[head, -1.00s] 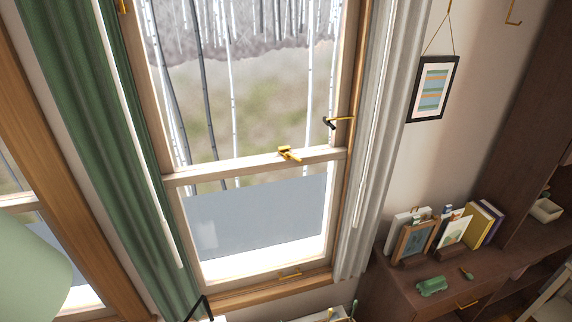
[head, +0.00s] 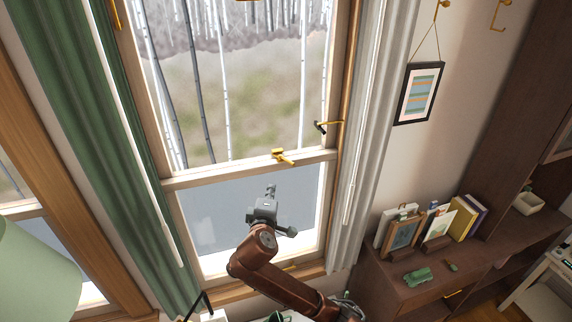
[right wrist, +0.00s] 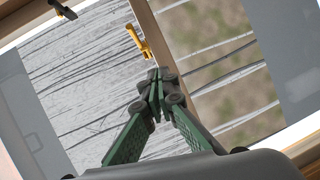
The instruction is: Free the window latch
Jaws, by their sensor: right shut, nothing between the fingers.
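The window latch (head: 283,157) is a small yellow-gold piece on the pale wooden meeting rail (head: 235,167) of the sash window. In the right wrist view the latch (right wrist: 139,42) lies just beyond my fingertips, with its lever slanting over the rail. My right gripper (head: 270,190) is below the latch in the head view, in front of the lower pane. Its green fingers (right wrist: 160,75) are shut and empty, pointing toward the latch with a small visible gap. My left gripper is not in view.
A black-tipped brass handle (head: 327,126) sticks out at the right side of the window frame. A green curtain (head: 85,120) hangs left and a pale curtain (head: 375,120) right. A brown cabinet (head: 390,285) with frames and books stands at the right.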

